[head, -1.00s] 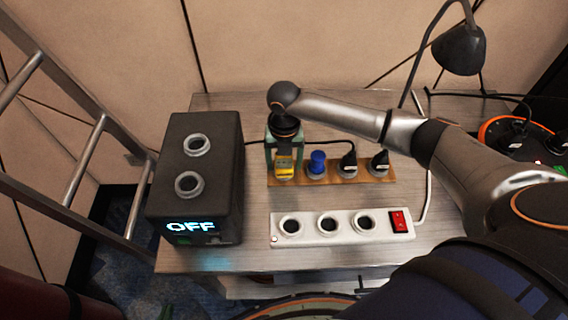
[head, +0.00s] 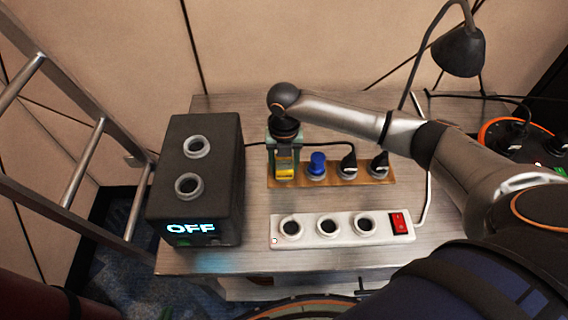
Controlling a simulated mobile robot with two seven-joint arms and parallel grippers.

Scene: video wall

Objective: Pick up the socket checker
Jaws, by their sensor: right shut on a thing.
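A yellow plug-like piece (head: 285,173), which I take for the socket checker, stands at the left end of the wooden strip (head: 330,184). My right gripper (head: 284,168) reaches in from the right, points down over it and is shut on it. The fingers and wrist hide its upper part. I cannot tell whether it is clear of the strip. My left gripper is not in view.
A blue plug (head: 317,164) and two black plugs (head: 348,167) (head: 379,166) share the strip. A white power strip (head: 346,240) with a red switch lies in front. A black box (head: 205,155) reading OFF stands left. A lamp (head: 459,52) stands back right.

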